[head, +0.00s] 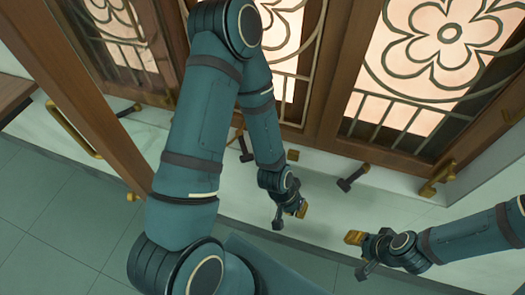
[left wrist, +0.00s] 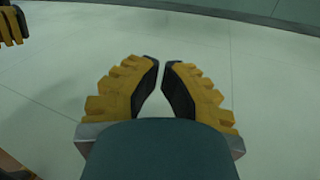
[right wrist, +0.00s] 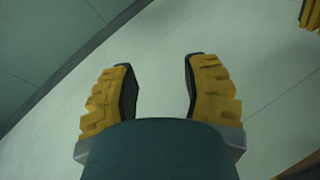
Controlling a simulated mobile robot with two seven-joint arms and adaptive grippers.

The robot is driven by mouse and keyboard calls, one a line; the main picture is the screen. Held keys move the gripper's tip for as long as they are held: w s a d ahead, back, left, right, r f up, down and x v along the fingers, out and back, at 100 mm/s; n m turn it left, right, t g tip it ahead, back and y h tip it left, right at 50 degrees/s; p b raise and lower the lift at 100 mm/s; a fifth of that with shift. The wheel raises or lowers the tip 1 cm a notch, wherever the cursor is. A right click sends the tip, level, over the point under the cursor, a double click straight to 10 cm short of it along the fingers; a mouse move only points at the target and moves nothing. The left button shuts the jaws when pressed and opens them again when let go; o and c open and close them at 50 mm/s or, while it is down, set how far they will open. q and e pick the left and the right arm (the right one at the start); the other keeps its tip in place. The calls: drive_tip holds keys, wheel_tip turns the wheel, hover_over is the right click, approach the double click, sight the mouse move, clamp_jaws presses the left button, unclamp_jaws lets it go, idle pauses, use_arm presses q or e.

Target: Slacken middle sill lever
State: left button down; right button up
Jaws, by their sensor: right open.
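Dark, T-shaped levers stand along the pale sill below the windows. The middle one (head: 244,146) is dark and partly hidden behind my left arm in the head view. Another lever (head: 351,179) stands to its right, and a third (head: 129,110) is far left. Neither touches a lever.
Wooden window frames with curled metal grilles (head: 440,50) rise behind the sill. A brass latch (head: 439,178) is at right and a brass pull handle (head: 72,128) is on the open wooden leaf at left. My two grippers are close together.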

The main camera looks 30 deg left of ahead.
sight(243, 148)
use_arm(q)
drive_tip(key=w+a+r+m+g+y+p, duration=0.1)
drive_tip(key=w+a+r+m+y+p, duration=0.2)
drive_tip(key=r, duration=0.8)
drive_tip(key=w+a+r+m+g+y+p, duration=0.2)
drive_tip(key=a+r+m+p, duration=0.4)
drive_tip(key=a+r, duration=0.3)
wheel_tip(243, 148, up, 3)
drive_tip(key=shift+w+a+f+m+g+y+p, duration=0.15)
drive_tip(key=shift+w+m+g+y+p, duration=0.2)
drive_tip(key=shift+w+p, duration=0.45)
drive_tip(key=shift+s, duration=0.2)
drive_tip(key=b+x, duration=0.1)
drive_tip(key=x, duration=0.9)
